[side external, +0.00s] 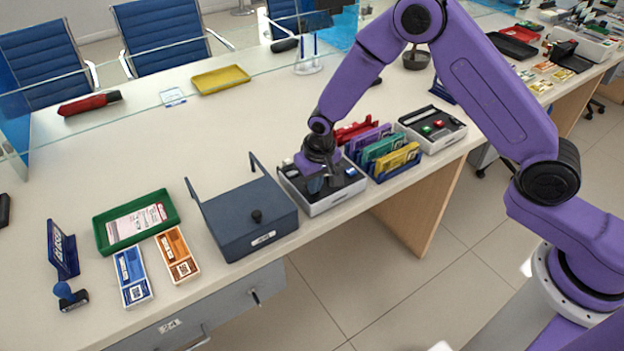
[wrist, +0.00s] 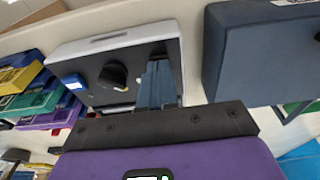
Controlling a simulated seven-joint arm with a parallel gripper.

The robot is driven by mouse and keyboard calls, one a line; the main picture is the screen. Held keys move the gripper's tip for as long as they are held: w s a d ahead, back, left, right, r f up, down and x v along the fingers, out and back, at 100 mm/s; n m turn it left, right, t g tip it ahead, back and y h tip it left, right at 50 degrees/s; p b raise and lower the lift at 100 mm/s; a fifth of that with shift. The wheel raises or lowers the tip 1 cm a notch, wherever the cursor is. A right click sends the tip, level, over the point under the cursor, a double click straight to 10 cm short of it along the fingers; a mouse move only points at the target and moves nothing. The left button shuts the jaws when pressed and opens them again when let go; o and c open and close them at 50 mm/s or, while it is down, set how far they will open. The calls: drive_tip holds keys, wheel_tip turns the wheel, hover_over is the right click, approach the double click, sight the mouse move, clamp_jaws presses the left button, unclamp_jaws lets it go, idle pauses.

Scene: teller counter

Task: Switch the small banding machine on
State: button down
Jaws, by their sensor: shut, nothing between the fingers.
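A low box-shaped machine with pale grey sides and a black top (side external: 340,199) stands at the counter's front edge; I take it to be the small banding machine. It also shows in the wrist view (wrist: 100,42). On its top the wrist view shows a blue button (wrist: 73,82) and a round black knob (wrist: 112,75). My gripper (side external: 326,186) is over this top, pointing down, with its fingers shut and empty. In the wrist view the fingers (wrist: 160,84) are beside the knob. I cannot tell whether they touch the machine. My gripper hides part of the top in the side view.
A dark blue box (side external: 240,218) with upright arms stands close on the left. Colored folders (side external: 385,156) stand in a rack on the right, with a second machine (side external: 432,128) bearing red and green buttons beyond. The counter behind is mostly clear, with a yellow tray (side external: 221,79).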

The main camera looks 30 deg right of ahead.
drive_tip(key=shift+w+r, duration=0.1)
drive_tip(key=shift+r, duration=0.05)
drive_tip(key=shift+r, duration=0.25)
wheel_tip(320, 180, up, 13)
drive_tip(key=s, duration=0.2)
drive_tip(key=shift+s, duration=0.15)
idle(0.3)
drive_tip(key=shift+w+r, duration=0.2)
drive_tip(key=shift+w, duration=0.55)
drive_tip(key=shift+f, duration=0.15)
drive_tip(key=f, duration=0.4)
drive_tip(key=w+f, duration=0.1)
drive_tip(key=f, duration=0.4)
drive_tip(key=w+f, duration=0.1)
drive_tip(key=f, duration=0.3)
drive_tip(key=shift+w+f, duration=0.1)
drive_tip(key=shift+f, duration=0.2)
